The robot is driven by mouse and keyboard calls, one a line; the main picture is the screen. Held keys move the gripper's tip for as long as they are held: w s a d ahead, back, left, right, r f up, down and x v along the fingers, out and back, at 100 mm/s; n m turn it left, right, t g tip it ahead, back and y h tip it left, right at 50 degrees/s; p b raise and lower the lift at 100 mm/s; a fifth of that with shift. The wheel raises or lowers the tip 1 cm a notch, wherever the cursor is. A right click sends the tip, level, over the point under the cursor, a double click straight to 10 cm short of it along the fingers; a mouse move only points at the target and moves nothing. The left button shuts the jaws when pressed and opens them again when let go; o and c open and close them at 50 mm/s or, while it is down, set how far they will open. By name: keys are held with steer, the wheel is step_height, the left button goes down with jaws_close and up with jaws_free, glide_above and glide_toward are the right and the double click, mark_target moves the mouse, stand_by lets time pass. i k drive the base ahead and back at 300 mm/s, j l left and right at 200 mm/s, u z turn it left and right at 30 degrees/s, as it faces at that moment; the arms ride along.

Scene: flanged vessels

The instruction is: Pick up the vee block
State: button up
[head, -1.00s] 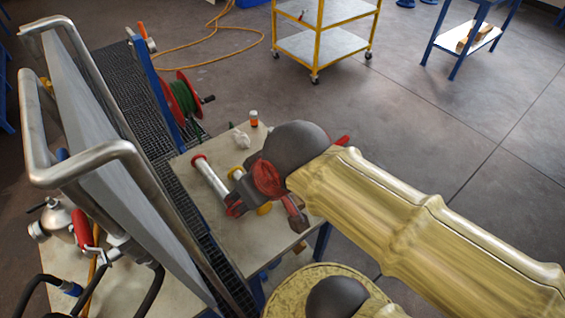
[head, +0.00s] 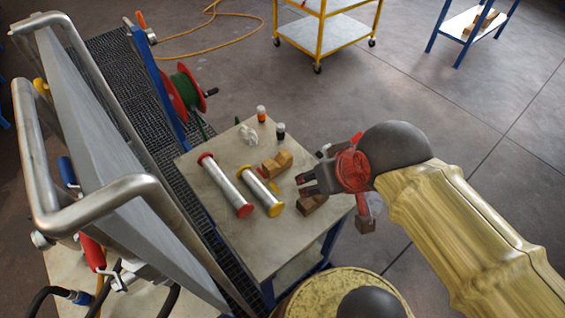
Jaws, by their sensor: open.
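A brown vee block (head: 277,164) with a notch in its top sits on the small table, right of the yellow-ended spool. A second brown block (head: 312,204) lies nearer the table's front right edge, partly hidden by my gripper; I cannot make out its full shape. My gripper (head: 305,184) is open and empty. It points left over the right side of the table, its fingertips just right of the notched block and close above the second block. I cannot tell its exact height.
A red-ended spool (head: 226,186) and a yellow-ended spool (head: 260,190) lie on the table (head: 225,225). A white lump (head: 247,135), an orange-capped bottle (head: 261,114) and a dark bottle (head: 281,131) stand behind. A large grey panel (head: 110,150) with pipe handles rises at left.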

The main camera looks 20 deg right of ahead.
mark_target(284, 159)
steer(key=l+u, duration=0.35)
steer(key=i+l+u, duration=0.1)
steer(key=l+u, duration=0.65)
steer(key=k+j, duration=0.05)
